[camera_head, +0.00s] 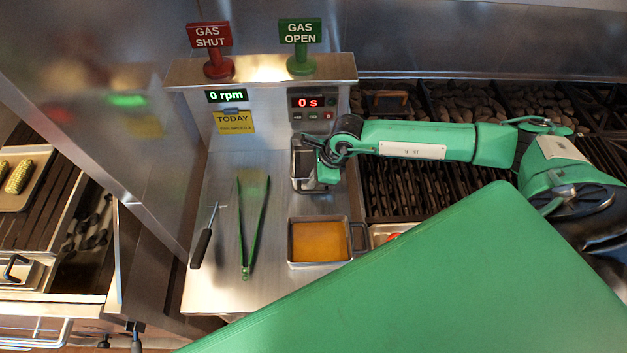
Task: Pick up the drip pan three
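My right gripper (325,168) is above the steel counter, at the right rim of a small steel container (301,168). The wrist hides part of the container, and I cannot tell whether the fingers touch it or are open. A square steel pan (291,251) holding orange-brown liquid stands nearer, with a handle on its right side. No label marks any pan as drip pan three. Another metal pan (374,236) is partly hidden at the grill's near edge, with something red in it. My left gripper is not in view.
Green-handled tongs (245,235) and a black-handled tool (202,248) lie left on the counter (222,285). Red GAS SHUT (219,68) and green GAS OPEN (302,64) signs stand on the back ledge. Grill grates (405,190) lie right; a steel wall (130,130) bounds the left.

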